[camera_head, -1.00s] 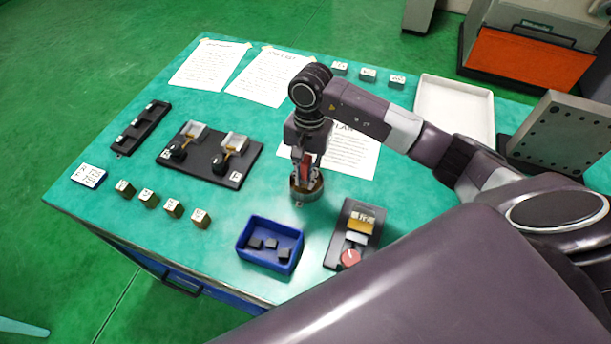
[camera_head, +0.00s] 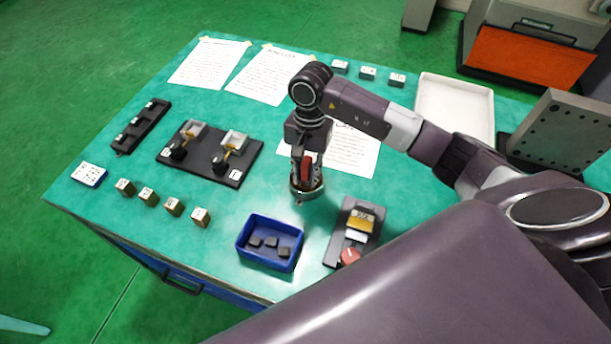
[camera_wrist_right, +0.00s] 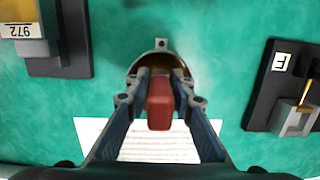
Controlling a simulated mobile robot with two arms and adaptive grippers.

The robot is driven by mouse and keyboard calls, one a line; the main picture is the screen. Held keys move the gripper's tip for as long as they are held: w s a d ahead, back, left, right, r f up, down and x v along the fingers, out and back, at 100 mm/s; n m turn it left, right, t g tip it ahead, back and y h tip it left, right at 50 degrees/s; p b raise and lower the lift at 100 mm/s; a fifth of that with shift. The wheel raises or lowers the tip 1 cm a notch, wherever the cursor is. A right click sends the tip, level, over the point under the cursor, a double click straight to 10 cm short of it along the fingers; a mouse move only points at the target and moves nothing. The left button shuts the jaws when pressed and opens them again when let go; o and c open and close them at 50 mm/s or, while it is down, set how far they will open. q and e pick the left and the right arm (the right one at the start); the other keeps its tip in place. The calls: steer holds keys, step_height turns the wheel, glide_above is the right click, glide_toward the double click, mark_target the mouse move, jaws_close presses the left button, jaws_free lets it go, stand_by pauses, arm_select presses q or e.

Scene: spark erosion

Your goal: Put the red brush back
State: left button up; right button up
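The red brush (camera_wrist_right: 160,101) shows as a red block between the fingers of my right gripper (camera_wrist_right: 160,84) in the right wrist view. The fingers are shut on its sides. In the head view, a red part of the brush (camera_head: 307,168) shows at my right gripper (camera_head: 306,178). A round metal cup (camera_head: 307,194) is at the fingertips, and its rim also shows around them in the wrist view (camera_wrist_right: 133,66). The brush's lower end is hidden, and I cannot tell how deep it is in the cup. My left gripper is not in view.
A blue bin (camera_head: 270,262) with small dark blocks and a dark stand with a red knob (camera_head: 349,257) are nearby. A black fixture board (camera_head: 197,168) lies to the left. A paper sheet (camera_head: 352,158) lies behind the cup. The table between cup and board is clear.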

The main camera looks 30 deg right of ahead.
mark_target(306, 159)
steer(key=r+b, duration=0.1)
steer(key=r, duration=0.5)
steer(key=w+d+r+b, duration=0.1)
steer(key=r, duration=0.2)
steer(key=shift+r+b, duration=0.35)
steer(key=shift+r, duration=0.75)
